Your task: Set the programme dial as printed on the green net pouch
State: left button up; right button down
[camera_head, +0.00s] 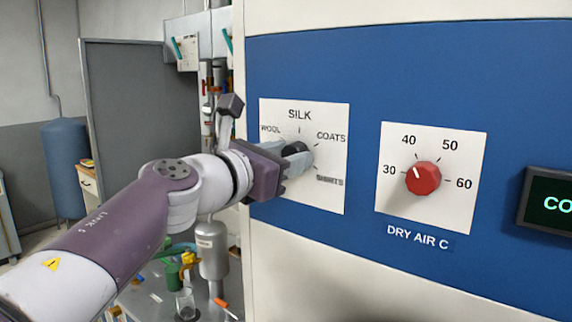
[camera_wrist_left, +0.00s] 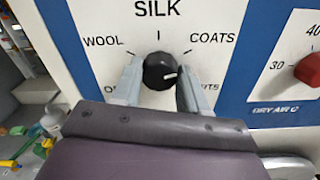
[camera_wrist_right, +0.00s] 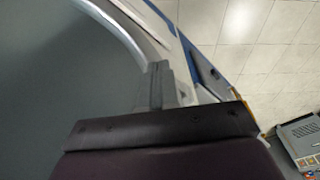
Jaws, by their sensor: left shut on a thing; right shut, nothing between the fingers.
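The black programme dial (camera_wrist_left: 159,71) sits on a white plate (camera_head: 335,200) marked WOOL, SILK, COATS and a partly covered lower-right label that appears to read SHIRTS. A lower-left label is mostly hidden. My left gripper (camera_wrist_left: 158,80) is shut on the dial, one finger on each side; it also shows in the head view (camera_head: 298,158). The dial's white mark points right, below the COATS tick, towards the side between COATS and the lower-right label. My right gripper (camera_wrist_right: 158,85) is shut and empty, away from the panel front. I cannot make out the green net pouch.
A red dial (camera_head: 423,178) marked 30 to 60, labelled DRY AIR C, is right of the programme dial, its mark between 30 and 40. A dark display (camera_head: 548,203) is farther right. Pipes and a cluttered bench (camera_head: 150,300) lie left of the machine.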

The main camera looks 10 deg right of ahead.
pick_arm(q)
jog(key=m, duration=0.2)
jog(key=m+b, duration=0.2)
jog(key=m, duration=0.1)
jog(key=shift+f+m, duration=0.3)
jog(key=shift+f, duration=0.05)
jog(key=shift+m+b, duration=0.9)
jog(key=shift+m, duration=1)
jog(key=shift+r, duration=0.1)
jog(key=o, duration=1)
jog(key=shift+r, duration=0.1)
jog(key=shift+o, duration=0.2)
jog(key=shift+s, duration=0.1)
